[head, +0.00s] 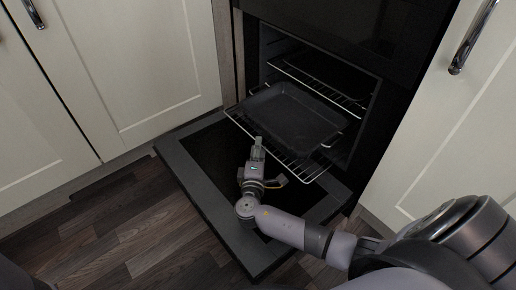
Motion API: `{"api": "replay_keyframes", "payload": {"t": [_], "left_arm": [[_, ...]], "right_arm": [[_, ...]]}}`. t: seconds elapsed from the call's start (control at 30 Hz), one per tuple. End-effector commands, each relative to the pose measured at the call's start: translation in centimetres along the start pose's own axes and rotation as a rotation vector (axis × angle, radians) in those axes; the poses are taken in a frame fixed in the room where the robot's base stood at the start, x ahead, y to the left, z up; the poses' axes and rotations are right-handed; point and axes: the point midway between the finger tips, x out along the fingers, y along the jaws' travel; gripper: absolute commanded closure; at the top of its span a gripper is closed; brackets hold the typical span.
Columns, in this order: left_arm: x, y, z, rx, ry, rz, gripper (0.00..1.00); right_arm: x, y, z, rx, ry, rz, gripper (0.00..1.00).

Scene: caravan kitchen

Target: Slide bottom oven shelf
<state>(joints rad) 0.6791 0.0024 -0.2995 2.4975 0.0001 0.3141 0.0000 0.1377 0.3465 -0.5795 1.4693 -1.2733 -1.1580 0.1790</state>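The oven door (188,176) is folded down flat, low over the floor. The bottom oven shelf (245,127) is a wire rack that sticks partly out of the oven over the door. A black baking tray (290,112) sits on it. A second wire shelf (318,88) is above it, inside the oven. My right gripper (258,145) is over the open door, close to the front edge of the bottom shelf. Whether it touches the shelf is unclear, and its fingers are too small to judge. My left gripper is not in view.
Cream cabinet doors (140,60) stand to the left of the oven, and another cream cabinet door (440,130) with a metal handle (473,38) stands to the right. The dark wooden floor (110,240) is clear at the lower left.

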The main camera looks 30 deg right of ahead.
Motion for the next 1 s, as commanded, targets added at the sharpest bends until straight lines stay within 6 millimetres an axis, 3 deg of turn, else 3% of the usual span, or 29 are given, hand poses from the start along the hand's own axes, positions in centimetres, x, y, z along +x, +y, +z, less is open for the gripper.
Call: {"api": "replay_keyframes", "payload": {"t": [0.5,1.0], "left_arm": [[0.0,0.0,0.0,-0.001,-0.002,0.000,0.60],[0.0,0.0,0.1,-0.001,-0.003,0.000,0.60]], "right_arm": [[-6.8,-0.1,0.0,0.001,0.000,-0.003,0.73],[-7.5,0.0,0.0,0.000,0.000,0.000,0.73]]}}
